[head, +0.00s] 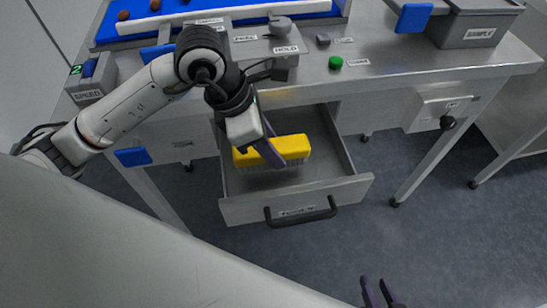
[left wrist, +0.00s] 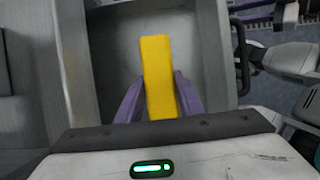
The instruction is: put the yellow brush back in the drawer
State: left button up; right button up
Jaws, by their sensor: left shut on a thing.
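The yellow brush (head: 293,146) has a yellow back and pale bristles pointing down. My left gripper (head: 268,150) is shut on it, with its purple fingers across the brush's back. The brush is over the inside of the open drawer (head: 347,188); I cannot tell whether its bristles touch the drawer floor. In the left wrist view the brush (left wrist: 160,75) sits between the two purple fingers, with the grey drawer (left wrist: 208,60) around it. My right gripper (head: 380,292) is at the bottom edge of the head view, its fingers apart and empty, away from the drawer.
The drawer's dark handle (head: 302,214) faces me. Above is the metal worktop (head: 400,70) with a HOLD box (head: 287,50), a green button (head: 335,62), a blue tray (head: 110,30) and a grey SAMPLE bin (head: 475,28). The floor right of the drawer is clear.

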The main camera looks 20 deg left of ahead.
pick_arm(q)
jog(key=shift+f, duration=1.9)
jog(key=o, duration=1)
jog(key=shift+f, duration=0.1)
jog(key=v, duration=1.2)
jog(key=shift+p, duration=0.35)
